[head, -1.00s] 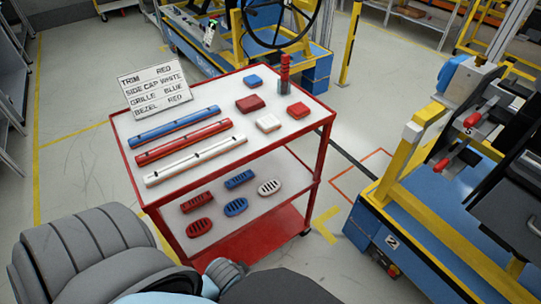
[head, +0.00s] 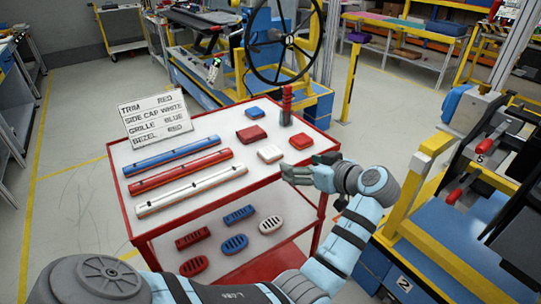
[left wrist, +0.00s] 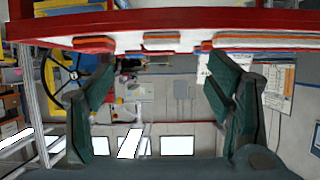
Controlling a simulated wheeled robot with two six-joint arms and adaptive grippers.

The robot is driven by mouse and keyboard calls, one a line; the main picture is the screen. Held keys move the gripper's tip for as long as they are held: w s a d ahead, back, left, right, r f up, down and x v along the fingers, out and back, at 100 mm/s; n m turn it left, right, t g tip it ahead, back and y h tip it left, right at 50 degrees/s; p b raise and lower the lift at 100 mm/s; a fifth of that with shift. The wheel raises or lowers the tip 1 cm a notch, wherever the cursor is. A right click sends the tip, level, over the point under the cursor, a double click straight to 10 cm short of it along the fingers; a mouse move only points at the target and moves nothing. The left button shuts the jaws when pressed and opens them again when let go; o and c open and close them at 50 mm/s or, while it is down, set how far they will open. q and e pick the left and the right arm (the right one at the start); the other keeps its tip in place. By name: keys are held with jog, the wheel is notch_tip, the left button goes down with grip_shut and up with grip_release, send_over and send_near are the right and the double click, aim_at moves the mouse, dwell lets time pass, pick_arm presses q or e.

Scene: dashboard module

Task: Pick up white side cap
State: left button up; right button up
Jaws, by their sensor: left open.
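The white side cap (head: 270,153) is a small white block on the cart's top shelf, right of the long trim bars. My left gripper (head: 287,173) is at the cart's right front edge, just in front of the cap, with its fingers pointing left. It is open and empty. In the left wrist view, which is upside down, the open fingers (left wrist: 160,75) are apart, with the white block (left wrist: 160,40) at the top between them. My right gripper is not in view.
The red cart (head: 128,215) has a white top. Red block (head: 301,141), red block (head: 251,134) and blue block (head: 254,112) lie near the cap. A dark red post (head: 286,105) stands behind. Blue, red and white bars lie left; oval and rectangular grilles lie below.

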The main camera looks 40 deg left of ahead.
aim_at(271, 152)
pick_arm(q)
jog(key=x, duration=0.4)
jog(key=r+x, duration=0.1)
jog(key=x, duration=0.4)
jog(key=b+x, duration=0.1)
jog(key=x, duration=0.3)
jog(key=shift+w+a, duration=0.1)
jog(key=shift+a, duration=0.6)
jog(key=shift+d+r, duration=0.1)
jog(key=shift+d, duration=0.05)
jog(key=c, duration=1.2)
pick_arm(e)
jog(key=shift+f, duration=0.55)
pick_arm(q)
jog(key=shift+r, duration=0.1)
jog(key=shift+c, duration=0.2)
pick_arm(e)
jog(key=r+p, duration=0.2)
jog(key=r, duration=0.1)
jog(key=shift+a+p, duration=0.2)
jog(key=shift+p, duration=0.15)
pick_arm(q)
notch_tip(271, 152, up, 20)
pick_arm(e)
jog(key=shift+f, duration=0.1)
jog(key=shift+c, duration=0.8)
